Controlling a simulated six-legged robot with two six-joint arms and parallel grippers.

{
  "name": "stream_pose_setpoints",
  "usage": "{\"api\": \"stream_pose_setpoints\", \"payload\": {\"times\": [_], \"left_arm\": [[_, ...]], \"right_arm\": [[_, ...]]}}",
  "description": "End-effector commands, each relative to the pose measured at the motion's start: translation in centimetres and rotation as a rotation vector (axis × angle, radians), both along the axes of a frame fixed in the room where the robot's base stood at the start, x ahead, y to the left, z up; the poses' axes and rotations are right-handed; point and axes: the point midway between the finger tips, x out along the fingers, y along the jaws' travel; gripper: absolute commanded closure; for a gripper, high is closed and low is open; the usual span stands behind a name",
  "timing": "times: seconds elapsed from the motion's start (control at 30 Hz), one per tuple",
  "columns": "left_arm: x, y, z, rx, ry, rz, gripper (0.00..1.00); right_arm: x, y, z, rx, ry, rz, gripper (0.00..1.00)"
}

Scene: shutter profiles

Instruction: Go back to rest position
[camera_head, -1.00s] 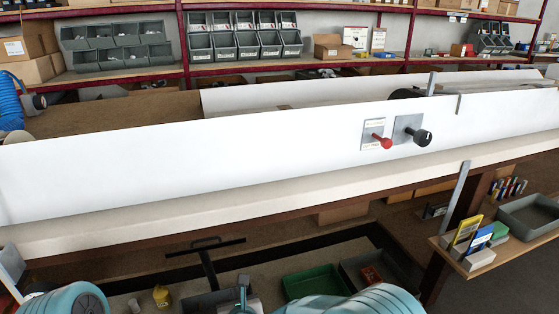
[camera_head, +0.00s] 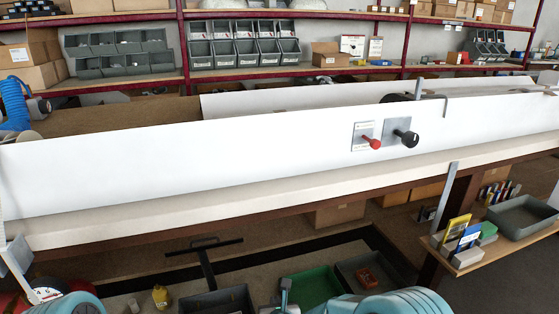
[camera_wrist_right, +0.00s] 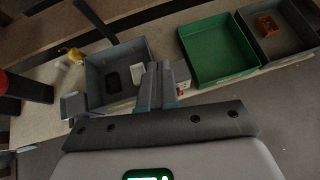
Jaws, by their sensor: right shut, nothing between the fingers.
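My right gripper (camera_head: 285,291) is at the bottom of the head view, low in front of the white machine bench. In the right wrist view its two fingers (camera_wrist_right: 157,85) are together, with nothing between them. They overlap the right edge of a grey bin (camera_wrist_right: 101,72), and contact cannot be told. My left gripper is not in view; only a teal part of my left arm shows at the lower left. My right arm's teal links show at the bottom right.
The long white panel (camera_head: 250,150) carries a red knob (camera_head: 374,143) and a black knob (camera_head: 408,138). A green tray (camera_head: 312,284) and a grey tray with an orange-red item (camera_head: 366,277) lie below. A side shelf (camera_head: 480,257) stands right. A T-handle (camera_head: 204,247) rises at left.

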Motion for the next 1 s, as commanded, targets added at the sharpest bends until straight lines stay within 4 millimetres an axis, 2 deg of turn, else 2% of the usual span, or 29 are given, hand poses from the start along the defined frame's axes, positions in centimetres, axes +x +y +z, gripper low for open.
{"api": "stream_pose_setpoints", "payload": {"times": [0.03,0.13,0.23,0.27,0.33,0.4,0.53,0.6,0.7,0.83,1.0], "left_arm": [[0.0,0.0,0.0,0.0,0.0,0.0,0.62],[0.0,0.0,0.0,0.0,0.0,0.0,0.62],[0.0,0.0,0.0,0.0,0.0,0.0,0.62],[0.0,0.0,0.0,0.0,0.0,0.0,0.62],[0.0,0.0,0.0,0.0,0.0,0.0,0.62],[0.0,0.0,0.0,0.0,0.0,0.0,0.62],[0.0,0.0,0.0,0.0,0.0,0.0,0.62],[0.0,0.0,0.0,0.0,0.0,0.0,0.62],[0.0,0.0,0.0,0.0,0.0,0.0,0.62],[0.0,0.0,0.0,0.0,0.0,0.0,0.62],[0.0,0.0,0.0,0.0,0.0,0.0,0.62]], "right_arm": [[-0.1,-1.9,-1.1,-0.007,0.024,-0.023,1.0],[-1.1,-5.5,-3.5,-0.031,0.083,-0.047,1.0],[-3.5,-9.6,-6.9,-0.119,0.172,-0.002,1.0],[-4.6,-11.0,-8.0,-0.164,0.207,0.035,1.0],[-8.4,-13.9,-11.0,-0.303,0.297,0.195,1.0],[-12.8,-15.6,-13.3,-0.455,0.364,0.437,1.0],[-19.8,-16.3,-15.4,-0.678,0.381,0.927,1.0],[-23.0,-15.9,-15.8,-0.778,0.332,1.201,1.0],[-26.6,-14.8,-15.7,-0.9,0.205,1.559,1.0],[-29.6,-13.7,-15.4,-1.024,0.002,1.912,1.0],[-31.1,-13.0,-15.2,-1.165,-0.256,2.215,1.0]]}}
